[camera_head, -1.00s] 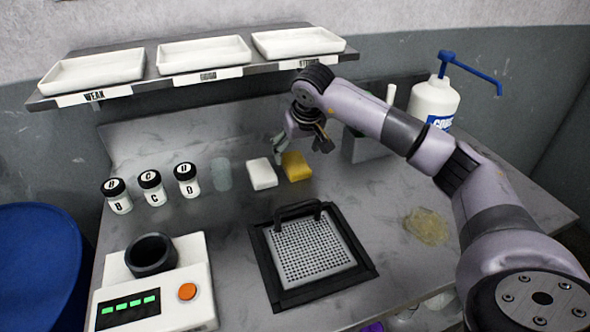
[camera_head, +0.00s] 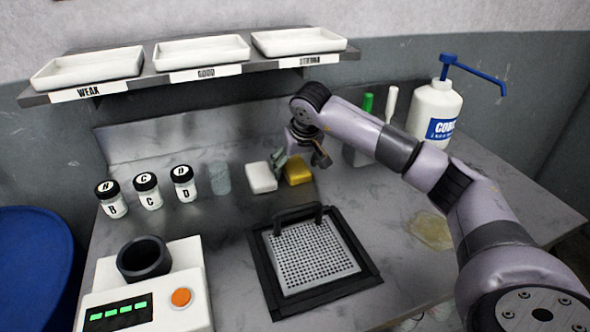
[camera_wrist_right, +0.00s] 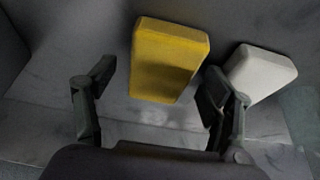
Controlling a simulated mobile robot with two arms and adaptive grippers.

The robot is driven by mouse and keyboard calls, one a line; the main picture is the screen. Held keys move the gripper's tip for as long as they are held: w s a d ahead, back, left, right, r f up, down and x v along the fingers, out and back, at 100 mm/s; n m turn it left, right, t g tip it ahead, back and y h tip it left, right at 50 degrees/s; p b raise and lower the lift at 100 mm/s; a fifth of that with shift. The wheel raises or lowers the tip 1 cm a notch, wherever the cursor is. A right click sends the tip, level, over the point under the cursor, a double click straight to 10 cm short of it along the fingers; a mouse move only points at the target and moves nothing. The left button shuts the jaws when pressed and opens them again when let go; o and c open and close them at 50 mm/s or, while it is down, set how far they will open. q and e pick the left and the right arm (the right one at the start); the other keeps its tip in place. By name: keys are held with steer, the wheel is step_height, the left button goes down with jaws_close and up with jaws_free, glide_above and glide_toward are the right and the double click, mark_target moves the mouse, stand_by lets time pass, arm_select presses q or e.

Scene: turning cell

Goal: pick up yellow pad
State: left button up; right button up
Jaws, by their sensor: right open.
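The yellow pad (camera_head: 298,172) lies on the grey bench, just right of a white pad (camera_head: 261,178). My right gripper (camera_head: 300,158) is over the yellow pad in the head view, its fingers partly covering the pad's upper edge. In the right wrist view the yellow pad (camera_wrist_right: 168,60) shows ahead of and between the two spread fingers of the gripper (camera_wrist_right: 155,88). The white pad (camera_wrist_right: 260,72) is beyond the finger on the right side there. The gripper is open and holds nothing. My left gripper is not in view.
Lidded jars (camera_head: 148,190) and a clear cup (camera_head: 219,177) stand left of the pads. A holder (camera_head: 357,155) with green and white handles stands to the right. A perforated plate (camera_head: 312,258) lies in front. A shelf with trays (camera_head: 203,53) is behind.

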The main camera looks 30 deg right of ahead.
stand_by(0.3)
steer(key=c, duration=1)
steer(key=shift+c, duration=0.2)
step_height(320, 180, up, 2)
steer(key=shift+r+p, duration=0.1)
steer(key=shift+p, duration=0.75)
steer(key=s, duration=0.2)
steer(key=s+a+b, duration=0.1)
steer(key=s, duration=0.4)
steer(key=shift+s+a+f, duration=0.3)
steer(key=shift+a+f, duration=0.05)
step_height(320, 180, up, 14)
steer(key=p, duration=0.9)
steer(key=shift+p, duration=0.4)
steer(key=shift+a, duration=0.1)
